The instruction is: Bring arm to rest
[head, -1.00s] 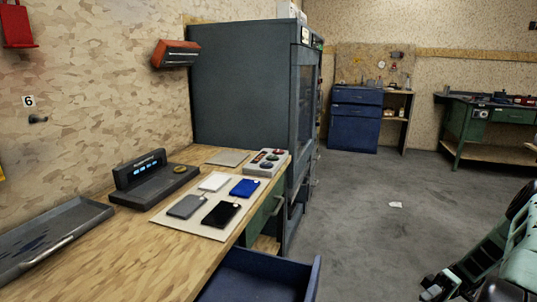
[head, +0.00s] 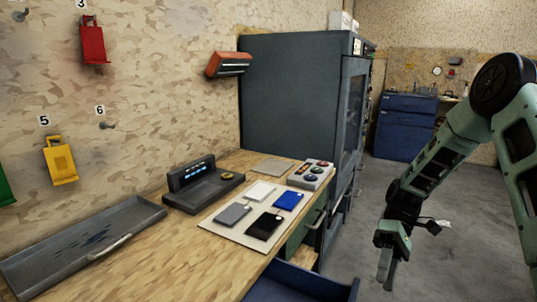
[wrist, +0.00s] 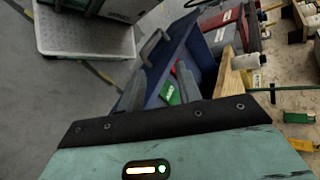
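My arm stands at the right of the head view, bent at its elbow. My gripper (head: 388,268) hangs fingers down over the floor, to the right of the open blue drawer (head: 300,284). In the wrist view my two grey fingers (wrist: 160,86) stand apart with nothing held between them. Beyond them the open blue drawer (wrist: 172,62) shows, with a green item (wrist: 172,94) and red items inside. No contact between gripper and drawer can be made out.
The wooden bench (head: 190,262) carries a grey tray (head: 85,245), a dark display unit (head: 200,185), a pale board (head: 215,225) with several flat pads, and a button box (head: 311,174). A tall grey cabinet (head: 290,95) stands behind. Floor (head: 375,190) beyond my gripper is mostly clear.

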